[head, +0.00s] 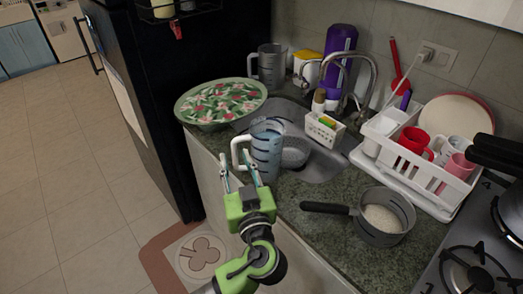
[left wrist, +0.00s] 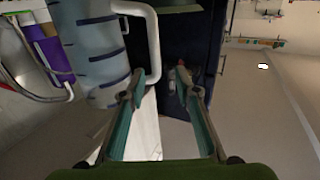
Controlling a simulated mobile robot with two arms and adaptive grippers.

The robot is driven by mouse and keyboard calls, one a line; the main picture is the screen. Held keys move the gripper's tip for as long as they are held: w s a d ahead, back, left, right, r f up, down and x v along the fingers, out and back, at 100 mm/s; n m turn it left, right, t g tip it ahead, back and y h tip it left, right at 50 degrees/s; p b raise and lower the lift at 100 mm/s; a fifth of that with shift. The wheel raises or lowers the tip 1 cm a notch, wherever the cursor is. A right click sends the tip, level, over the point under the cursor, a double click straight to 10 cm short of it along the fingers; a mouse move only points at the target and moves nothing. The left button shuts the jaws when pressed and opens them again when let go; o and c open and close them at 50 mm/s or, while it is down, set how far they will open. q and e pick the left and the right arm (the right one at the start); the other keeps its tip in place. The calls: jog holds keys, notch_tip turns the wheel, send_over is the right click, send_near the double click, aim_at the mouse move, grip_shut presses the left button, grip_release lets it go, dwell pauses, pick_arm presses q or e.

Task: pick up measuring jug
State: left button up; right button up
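The measuring jug (head: 267,152) is translucent blue-grey with dark level marks and a white handle. It stands upright at the counter's front edge beside the sink; its lower part is partly hidden by my gripper. My left gripper (head: 239,170) is open and just in front of the jug, on its handle side. In the left wrist view the jug (left wrist: 92,50) shows at upper left, and its white handle (left wrist: 153,45) reaches down near the left fingertip. The spread fingers (left wrist: 160,82) hold nothing; I cannot tell whether one touches the handle. My right gripper is not in view.
A floral bowl (head: 220,101) is left of the jug, and a grey jug (head: 269,66) stands behind. The sink (head: 325,165) and faucet (head: 372,75) are to the right. A saucepan (head: 383,217) and dish rack (head: 455,190) stand farther right.

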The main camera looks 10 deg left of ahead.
aim_at(235, 148)
pick_arm(q)
jog(key=shift+w+a+r+p, duration=0.2)
jog(key=shift+w+p, duration=0.15)
jog(key=shift+w, duration=0.2)
jog(key=p+x, duration=0.2)
jog(key=x, duration=0.1)
jog(key=shift+w, duration=0.4)
jog(key=shift+w+a+f, duration=0.15)
jog(key=shift+w+f, duration=0.05)
jog(key=shift+w, duration=0.2)
grip_shut()
jog(key=shift+r, duration=0.15)
